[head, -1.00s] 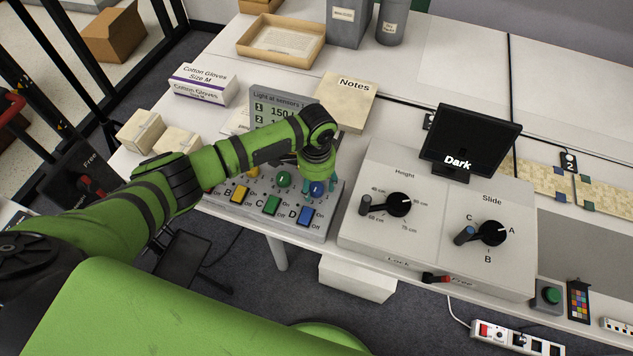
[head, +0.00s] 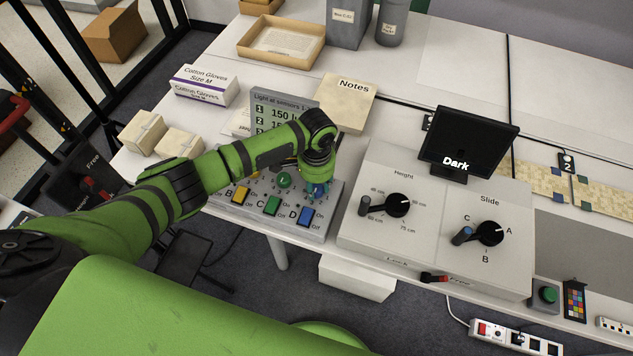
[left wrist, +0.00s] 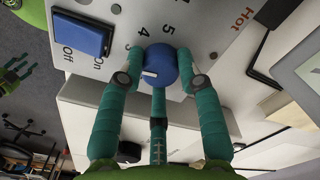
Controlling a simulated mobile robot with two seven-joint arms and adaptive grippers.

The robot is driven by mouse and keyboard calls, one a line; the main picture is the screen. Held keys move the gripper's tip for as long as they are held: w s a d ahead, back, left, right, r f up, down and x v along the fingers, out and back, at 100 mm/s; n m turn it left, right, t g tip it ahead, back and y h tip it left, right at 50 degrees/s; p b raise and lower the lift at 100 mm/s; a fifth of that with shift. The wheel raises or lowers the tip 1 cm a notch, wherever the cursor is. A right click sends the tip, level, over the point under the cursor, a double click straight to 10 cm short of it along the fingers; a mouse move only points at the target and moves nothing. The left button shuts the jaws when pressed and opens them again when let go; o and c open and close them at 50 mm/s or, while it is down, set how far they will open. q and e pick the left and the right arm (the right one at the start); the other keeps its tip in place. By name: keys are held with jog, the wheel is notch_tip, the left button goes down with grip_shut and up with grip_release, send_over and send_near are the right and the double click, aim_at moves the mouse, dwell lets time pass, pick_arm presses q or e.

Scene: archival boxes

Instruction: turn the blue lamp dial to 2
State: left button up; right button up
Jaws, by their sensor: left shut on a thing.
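The blue dial (left wrist: 161,62) sits on the grey control panel (head: 332,212). In the left wrist view its white mark points to the lower left, and the printed 3, 4 and 5 lie around its upper side; the 2 is not readable there. My left gripper (head: 318,188) is over the dial at the panel's right side, and in the left wrist view its teal fingers (left wrist: 163,82) are closed around it from both sides. In the head view the gripper hides most of the dial. A small green and teal hand (left wrist: 15,72), apparently my right gripper, shows at the left edge, its fingers unclear.
The yellow, green and blue switches stand along the panel's front, the blue switch (head: 305,216) close below the gripper. The light display (head: 283,108) behind reads 150 in its first row. The Height and Slide console (head: 437,224) stands close to the right, with a dark screen (head: 470,140).

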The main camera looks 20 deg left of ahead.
aim_at(316, 187)
pick_arm(q)
jog(key=n+p, duration=0.2)
jog(key=n, duration=0.1)
jog(key=shift+s+r+p, duration=0.1)
jog(key=shift+r+p, duration=0.05)
jog(key=shift+p, duration=0.2)
jog(key=shift+f+n+p, duration=0.2)
jog(key=shift+n+p, duration=0.95)
jog(key=shift+n, duration=0.65)
jog(key=o, duration=1.1)
jog(key=shift+o, duration=0.2)
jog(key=shift+r, duration=0.2)
notch_tip(316, 187, up, 12)
jog(key=shift+f, duration=0.2)
